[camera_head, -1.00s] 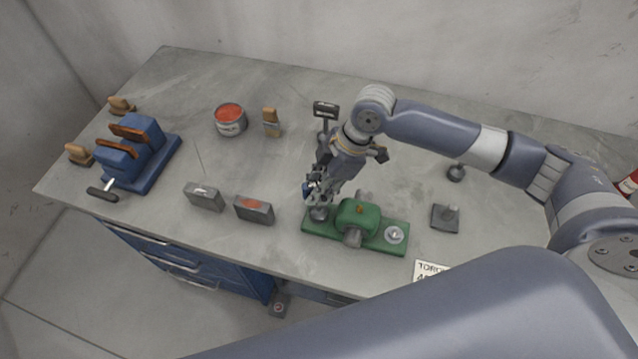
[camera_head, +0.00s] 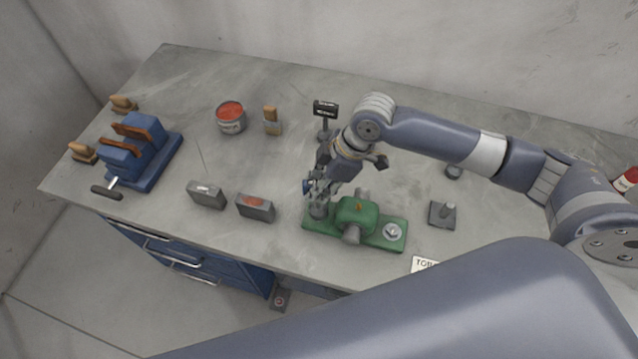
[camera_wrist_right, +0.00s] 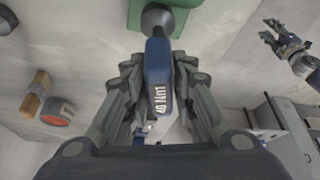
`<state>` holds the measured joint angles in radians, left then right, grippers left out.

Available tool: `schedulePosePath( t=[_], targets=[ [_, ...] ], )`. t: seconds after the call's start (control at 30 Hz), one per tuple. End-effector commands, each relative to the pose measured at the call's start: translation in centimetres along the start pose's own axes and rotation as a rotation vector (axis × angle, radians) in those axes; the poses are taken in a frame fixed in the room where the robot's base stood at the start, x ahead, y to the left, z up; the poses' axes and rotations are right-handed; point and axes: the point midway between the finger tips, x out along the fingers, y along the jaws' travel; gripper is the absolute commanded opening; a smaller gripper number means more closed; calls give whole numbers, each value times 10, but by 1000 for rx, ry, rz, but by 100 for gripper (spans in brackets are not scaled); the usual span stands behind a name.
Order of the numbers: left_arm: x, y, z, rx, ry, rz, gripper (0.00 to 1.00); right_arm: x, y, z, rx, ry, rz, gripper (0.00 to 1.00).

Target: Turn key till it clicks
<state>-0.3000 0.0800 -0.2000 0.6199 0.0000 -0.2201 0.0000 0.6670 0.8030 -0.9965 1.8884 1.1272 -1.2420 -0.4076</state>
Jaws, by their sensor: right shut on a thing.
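A green device (camera_head: 380,236) with a raised green housing lies near the table's front edge. My right gripper (camera_head: 316,190) is over its left end. In the right wrist view, my right gripper (camera_wrist_right: 160,95) is shut on the blue key (camera_wrist_right: 158,80), with a finger on either side of its white-lettered handle. The key's far end meets a dark round fitting (camera_wrist_right: 157,18) on the green base; the exact joint is hidden. My left gripper (camera_wrist_right: 282,42) shows at the upper right of the wrist view, empty, its fingers apart.
Two grey blocks (camera_head: 207,195) (camera_head: 256,207) stand left of the device. A small sign (camera_head: 326,108) stands behind my right gripper. A grey plate with a knob (camera_head: 442,214) lies to the right. A red-topped can (camera_head: 230,117) and a blue stand (camera_head: 158,166) are farther left.

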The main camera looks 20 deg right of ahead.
Motion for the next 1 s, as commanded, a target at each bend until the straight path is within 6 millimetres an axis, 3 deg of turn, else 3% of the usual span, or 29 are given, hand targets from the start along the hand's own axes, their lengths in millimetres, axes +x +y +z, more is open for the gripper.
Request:
schedulePosePath(
  t=[0.3, 0.83, 1.0],
  targets=[
    [-16, 0, -2, 0, 0, 0, 40, -1, -2, -1, 125, 1, 51, 0],
    [-16, 0, -2, 0, 1, 0, 40, -1, 0, -1, 169, 2, 71, 0],
    [-16, 0, -2, 0, 1, 0, 40, 0, -2, -1, 259, 3, 107, 0]
  ],
)
